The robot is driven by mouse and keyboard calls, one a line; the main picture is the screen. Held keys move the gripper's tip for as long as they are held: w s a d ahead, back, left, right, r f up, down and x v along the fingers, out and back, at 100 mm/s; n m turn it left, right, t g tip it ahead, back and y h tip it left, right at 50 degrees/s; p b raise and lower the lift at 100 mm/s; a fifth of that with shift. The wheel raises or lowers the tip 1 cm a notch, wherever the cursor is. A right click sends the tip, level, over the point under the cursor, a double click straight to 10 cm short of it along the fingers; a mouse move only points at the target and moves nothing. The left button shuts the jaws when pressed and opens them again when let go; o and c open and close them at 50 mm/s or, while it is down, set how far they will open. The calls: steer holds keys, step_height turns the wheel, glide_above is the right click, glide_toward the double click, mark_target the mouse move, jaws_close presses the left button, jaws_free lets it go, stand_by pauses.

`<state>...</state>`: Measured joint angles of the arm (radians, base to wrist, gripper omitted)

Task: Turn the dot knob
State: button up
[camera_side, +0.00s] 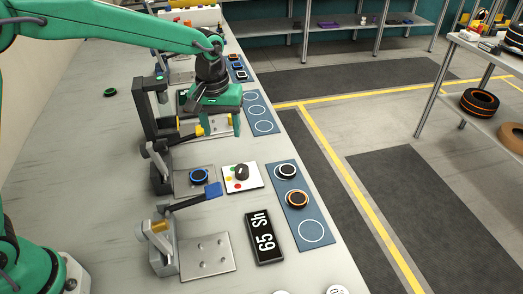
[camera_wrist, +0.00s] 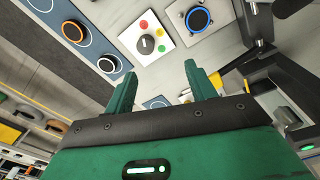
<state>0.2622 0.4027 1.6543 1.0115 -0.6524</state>
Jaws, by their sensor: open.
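The dot knob (camera_side: 242,170) is a black round knob on a white plate with red, yellow and green dots (camera_side: 239,180). It also shows at the upper middle of the wrist view (camera_wrist: 146,44), with its pale pointer line visible. My gripper (camera_side: 221,132) is open and empty, above the bench and beyond the knob in the side view. In the wrist view its two green fingers (camera_wrist: 160,76) stand apart, with the knob's plate past the fingertips and nothing between them. My gripper is not touching the knob.
A clamp holding plate with a blue-ringed tyre (camera_side: 198,176) stands left of the knob, its blue-tipped lever (camera_side: 213,190) nearby. A blue mat (camera_side: 311,231) with two small tyres lies right. A black "65 Sh" display (camera_side: 263,238) and an empty clamp plate (camera_side: 206,257) are nearer.

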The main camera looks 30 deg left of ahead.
glide_above(242, 168)
steer(key=shift+n+g, duration=0.4)
step_height(242, 168, down, 6)
steer(key=shift+r, duration=0.2)
steer(key=shift+f, duration=3.9)
steer(key=c, duration=1)
